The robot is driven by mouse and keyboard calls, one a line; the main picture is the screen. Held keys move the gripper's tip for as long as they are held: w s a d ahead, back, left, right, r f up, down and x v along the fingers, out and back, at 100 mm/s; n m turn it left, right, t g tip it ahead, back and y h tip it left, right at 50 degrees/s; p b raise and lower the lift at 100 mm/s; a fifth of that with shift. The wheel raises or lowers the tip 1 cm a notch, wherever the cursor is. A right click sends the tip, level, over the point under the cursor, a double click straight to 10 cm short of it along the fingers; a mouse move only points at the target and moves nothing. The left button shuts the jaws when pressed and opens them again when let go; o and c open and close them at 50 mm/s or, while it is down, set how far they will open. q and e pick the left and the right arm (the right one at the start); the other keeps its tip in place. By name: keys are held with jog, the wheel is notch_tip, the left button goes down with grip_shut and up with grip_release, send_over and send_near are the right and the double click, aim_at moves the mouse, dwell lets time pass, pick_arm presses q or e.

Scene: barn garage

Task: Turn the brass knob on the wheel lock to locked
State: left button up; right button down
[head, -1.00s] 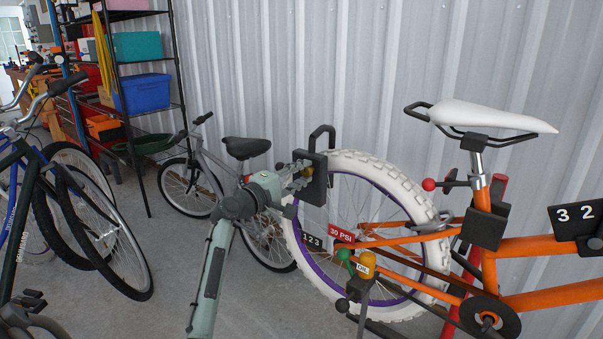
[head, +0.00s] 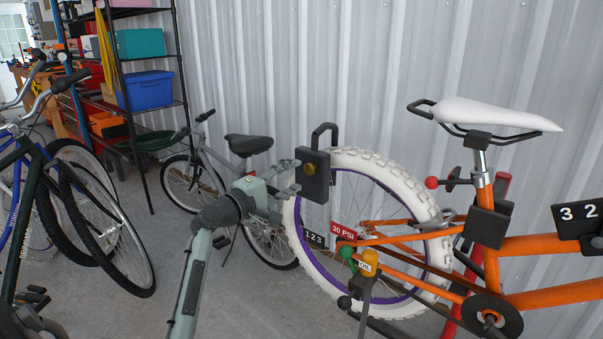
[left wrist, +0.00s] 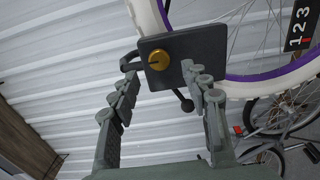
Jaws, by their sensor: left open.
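The wheel lock (head: 317,185) is a dark block with a black shackle at the white bicycle tyre. Its round brass knob (head: 309,168) faces left in the head view and is uncovered. In the left wrist view the knob (left wrist: 159,60) sits on the dark lock face (left wrist: 195,45), with a small dark mark on it whose meaning I cannot tell. My left gripper (head: 288,177) is open and empty, just left of the lock. In the wrist view its fingers (left wrist: 160,80) are spread to either side below the knob, apart from it. My right gripper is not in view.
An orange bicycle (head: 555,290) with a white tyre (head: 400,180) stands at right. A grey bicycle (head: 245,147) stands behind my left arm. The corrugated wall (head: 260,60) is close behind.

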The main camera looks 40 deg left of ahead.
pick_arm(q)
jog(key=s, duration=0.7)
jog(key=shift+a, duration=0.3)
